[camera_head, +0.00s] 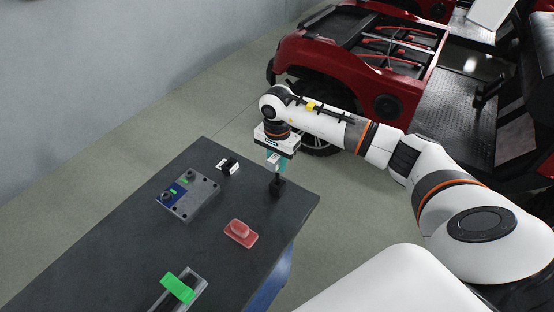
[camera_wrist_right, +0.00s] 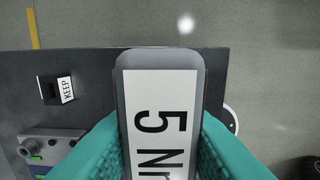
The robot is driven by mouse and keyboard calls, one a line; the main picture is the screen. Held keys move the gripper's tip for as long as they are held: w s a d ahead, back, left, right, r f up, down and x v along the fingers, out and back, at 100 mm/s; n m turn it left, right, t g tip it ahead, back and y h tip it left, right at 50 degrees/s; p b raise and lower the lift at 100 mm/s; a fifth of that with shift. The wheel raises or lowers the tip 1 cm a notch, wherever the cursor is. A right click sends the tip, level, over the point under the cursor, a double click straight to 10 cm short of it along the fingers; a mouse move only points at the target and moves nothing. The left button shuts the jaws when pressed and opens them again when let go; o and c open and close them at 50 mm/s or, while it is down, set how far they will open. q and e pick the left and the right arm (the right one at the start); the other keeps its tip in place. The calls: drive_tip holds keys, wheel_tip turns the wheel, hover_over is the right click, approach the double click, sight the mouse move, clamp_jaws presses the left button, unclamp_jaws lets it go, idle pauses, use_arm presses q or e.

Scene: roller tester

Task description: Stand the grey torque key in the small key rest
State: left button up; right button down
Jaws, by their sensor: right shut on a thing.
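My right gripper (camera_head: 274,166) is over the right part of the dark table, pointing down. In the right wrist view its teal fingers (camera_wrist_right: 160,145) are shut on the grey torque key (camera_wrist_right: 198,57), which has a white label reading "5 N" and a cut-off letter. In the head view the key is mostly hidden by the gripper. A dark upright piece (camera_head: 277,187) shows directly under the fingers; I cannot tell whether it is part of the key or touches the table. A small black block with a white "KEEP" label (camera_head: 229,166), possibly the key rest, stands to the left, also in the wrist view (camera_wrist_right: 50,90). My left gripper is out of view.
A grey box with knobs (camera_head: 200,197) sits left of the gripper. A red button block (camera_head: 240,234) is nearer me, and a bright green piece in a grey holder (camera_head: 178,288) is at the front. The table's (camera_head: 110,240) left part is clear. A red vehicle (camera_head: 340,60) stands behind.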

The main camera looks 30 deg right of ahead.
sight(277, 173)
drive_tip(key=shift+b, duration=0.5)
idle(0.8)
drive_tip(key=shift+f, duration=0.15)
idle(0.3)
drive_tip(key=shift+f+b, duration=2.3)
drive_tip(key=shift+f, duration=0.1)
drive_tip(key=c, duration=1)
unclamp_jaws()
wheel_tip(277, 173, up, 11)
drive_tip(key=b, duration=0.3)
drive_tip(key=shift+r, duration=0.6)
drive_tip(key=shift+f, duration=0.1)
